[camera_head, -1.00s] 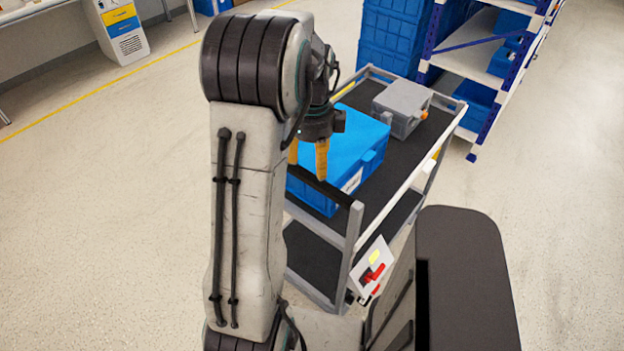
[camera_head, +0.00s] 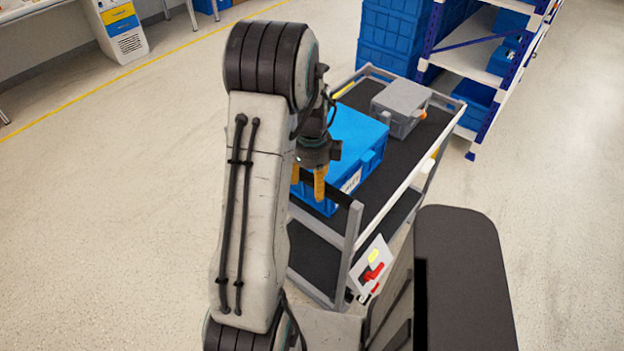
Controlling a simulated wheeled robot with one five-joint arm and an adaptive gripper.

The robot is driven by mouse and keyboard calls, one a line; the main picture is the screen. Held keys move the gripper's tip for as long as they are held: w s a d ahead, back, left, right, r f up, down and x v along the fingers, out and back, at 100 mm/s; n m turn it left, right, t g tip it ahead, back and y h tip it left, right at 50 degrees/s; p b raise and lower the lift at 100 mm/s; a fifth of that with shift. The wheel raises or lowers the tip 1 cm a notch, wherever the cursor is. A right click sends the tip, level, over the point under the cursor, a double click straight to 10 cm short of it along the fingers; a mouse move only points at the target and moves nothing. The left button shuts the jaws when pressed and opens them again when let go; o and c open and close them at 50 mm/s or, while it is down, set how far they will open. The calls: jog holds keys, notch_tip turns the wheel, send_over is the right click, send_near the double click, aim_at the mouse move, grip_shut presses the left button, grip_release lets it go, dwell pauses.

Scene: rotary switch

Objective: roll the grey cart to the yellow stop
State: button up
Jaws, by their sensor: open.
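The grey cart (camera_head: 352,245) stands ahead of me, with black shelves and a black push bar (camera_head: 337,191) at its near end. My gripper (camera_head: 308,192) points down at this bar, its two orange fingers apart. The right finger overlaps the bar in the picture. I cannot tell whether the fingers straddle it or touch it. My arm hides the bar's left end and the cart's near left side. I cannot make out a yellow stop; a yellow line (camera_head: 100,87) runs along the floor at the far left.
The cart carries a blue crate (camera_head: 350,140) and a grey box (camera_head: 398,103). A panel with a red switch (camera_head: 372,273) shows at its near right corner. Blue crates (camera_head: 388,45) and a shelf rack (camera_head: 485,65) stand behind. The floor at left is clear.

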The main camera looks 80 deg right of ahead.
jog(key=shift+c, duration=0.4)
grip_shut()
